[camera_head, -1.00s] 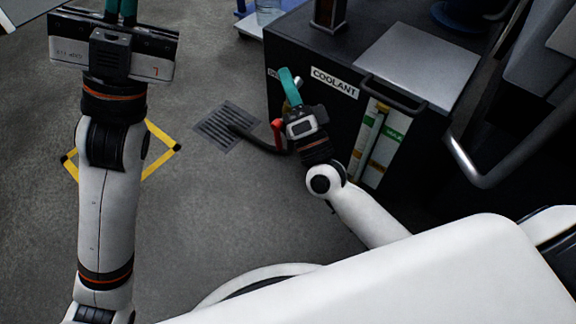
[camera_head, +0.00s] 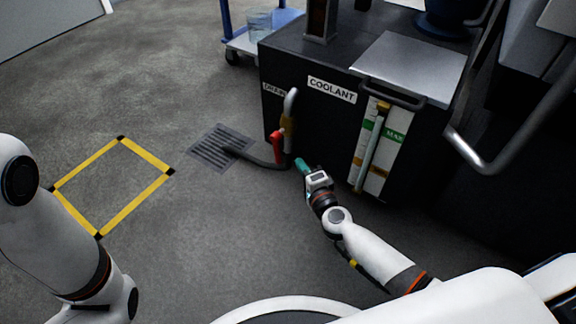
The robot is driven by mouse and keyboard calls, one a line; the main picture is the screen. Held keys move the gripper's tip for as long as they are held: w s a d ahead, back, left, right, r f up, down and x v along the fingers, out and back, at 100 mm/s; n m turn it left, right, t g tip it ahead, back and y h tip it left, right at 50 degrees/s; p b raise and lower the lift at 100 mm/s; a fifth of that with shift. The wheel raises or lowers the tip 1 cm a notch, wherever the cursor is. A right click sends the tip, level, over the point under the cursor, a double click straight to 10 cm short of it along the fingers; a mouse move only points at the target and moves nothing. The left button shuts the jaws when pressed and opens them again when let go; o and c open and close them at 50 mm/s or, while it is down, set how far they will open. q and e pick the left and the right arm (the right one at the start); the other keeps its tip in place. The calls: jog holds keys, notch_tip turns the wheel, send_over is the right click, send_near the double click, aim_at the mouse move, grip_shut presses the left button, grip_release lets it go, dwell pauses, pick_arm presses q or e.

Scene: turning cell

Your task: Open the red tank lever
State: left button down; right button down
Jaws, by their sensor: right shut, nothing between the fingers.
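The red lever (camera_head: 277,146) sits on the left side of the drain valve (camera_head: 287,128), which has a brass-coloured body and a pale bent pipe above it. The lever stands roughly upright along the pipe, on the front of the dark coolant tank (camera_head: 325,121). My right gripper (camera_head: 300,163), with teal fingers, is shut and empty. In the picture it is just below and right of the valve and lever, apart from the lever. Whether its fingertips touch the pipe or hose is unclear. My left gripper is out of view; only part of its arm shows at the left.
A dark hose (camera_head: 256,160) runs from the valve to a floor grate (camera_head: 218,147). A level gauge (camera_head: 376,147) and a handle (camera_head: 393,93) are on the tank's right. A blue cart (camera_head: 236,45) stands behind. The floor around the yellow square (camera_head: 145,195) is clear.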

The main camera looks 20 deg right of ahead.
aim_at(280, 156)
jog(key=w+a+b, duration=0.1)
jog(key=w+a, duration=0.2)
jog(key=shift+f, duration=0.15)
jog(key=shift+w+a, duration=0.1)
jog(key=shift+w+a+f, duration=0.1)
jog(key=shift+w+a, duration=0.25)
jog(key=shift+w, duration=0.05)
jog(key=shift+a, duration=0.1)
dwell(0.4)
